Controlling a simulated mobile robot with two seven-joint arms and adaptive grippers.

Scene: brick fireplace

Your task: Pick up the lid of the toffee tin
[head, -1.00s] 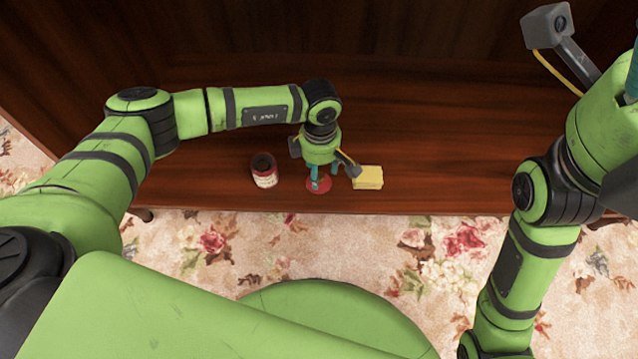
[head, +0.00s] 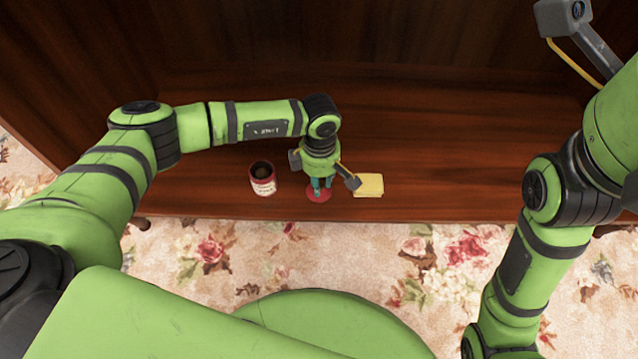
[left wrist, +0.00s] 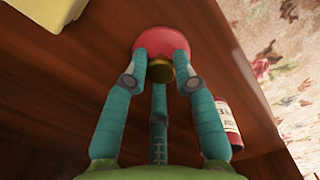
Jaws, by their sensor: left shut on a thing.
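The toffee tin (head: 263,181) is a red can with a pale label, standing open-topped on the brown wooden surface. It shows partly in the left wrist view (left wrist: 227,122), behind a finger. The lid (head: 319,197) is a red disc to the right of the tin, below my left gripper (head: 320,186). In the left wrist view the lid (left wrist: 158,40) has a gold-coloured knob or rim, and the teal fingers of my left gripper (left wrist: 160,72) are closed on it. I cannot tell whether the lid touches the wood. My right gripper is out of view.
A yellow block or cloth (head: 369,185) lies just right of the lid; its edge also shows in the left wrist view (left wrist: 35,15). The wooden surface (head: 440,175) is clear further right. Its front edge drops to a floral carpet (head: 430,255).

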